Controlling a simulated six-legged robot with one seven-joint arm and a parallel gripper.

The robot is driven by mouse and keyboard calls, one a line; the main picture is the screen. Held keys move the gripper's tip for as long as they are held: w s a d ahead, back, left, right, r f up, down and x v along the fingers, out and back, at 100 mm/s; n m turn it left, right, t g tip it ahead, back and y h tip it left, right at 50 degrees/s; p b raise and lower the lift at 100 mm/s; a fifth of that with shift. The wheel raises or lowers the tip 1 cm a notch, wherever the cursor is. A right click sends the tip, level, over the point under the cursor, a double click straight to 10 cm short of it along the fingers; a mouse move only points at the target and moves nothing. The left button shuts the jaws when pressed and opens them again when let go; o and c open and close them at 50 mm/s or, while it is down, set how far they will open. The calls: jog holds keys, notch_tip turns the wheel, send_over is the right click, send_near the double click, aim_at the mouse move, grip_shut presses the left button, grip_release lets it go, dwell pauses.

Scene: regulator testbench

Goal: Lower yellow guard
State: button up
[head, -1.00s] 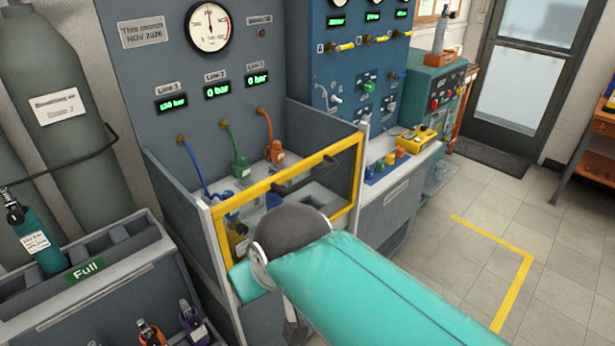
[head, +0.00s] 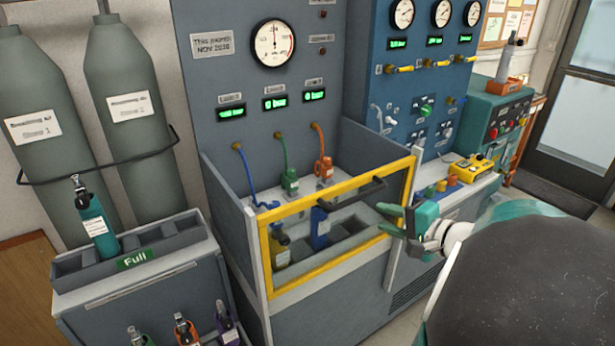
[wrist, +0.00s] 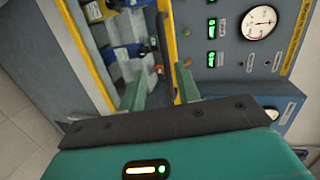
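The yellow guard (head: 340,186) is a yellow-framed clear panel standing upright across the front of the grey bench bay. A black handle (head: 351,201) sits near its top edge. In the wrist view, yellow frame strips (wrist: 92,58) and what looks like the dark handle (wrist: 163,42) show beyond the fingers. I cannot tell the exact gap to the handle; no contact is visible.
Behind the guard are a blue bottle (head: 320,228) and a yellow bottle (head: 280,246). Blue, green and orange hoses (head: 318,145) hang above. A rack (head: 170,243) with a teal cylinder stands left. A yellow device (head: 472,168) sits on the counter to the right.

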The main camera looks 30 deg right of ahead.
aim_at(366, 196)
jog(key=s+d+m+h, duration=0.2)
jog(key=d, duration=0.2)
jog(key=shift+n+t, duration=0.3)
jog(key=shift+t, duration=0.1)
jog(key=x, duration=1.4)
jog(key=shift+w+a+r, duration=0.15)
jog(key=shift+w+a, duration=0.05)
jog(key=shift+a, duration=0.1)
grip_shut()
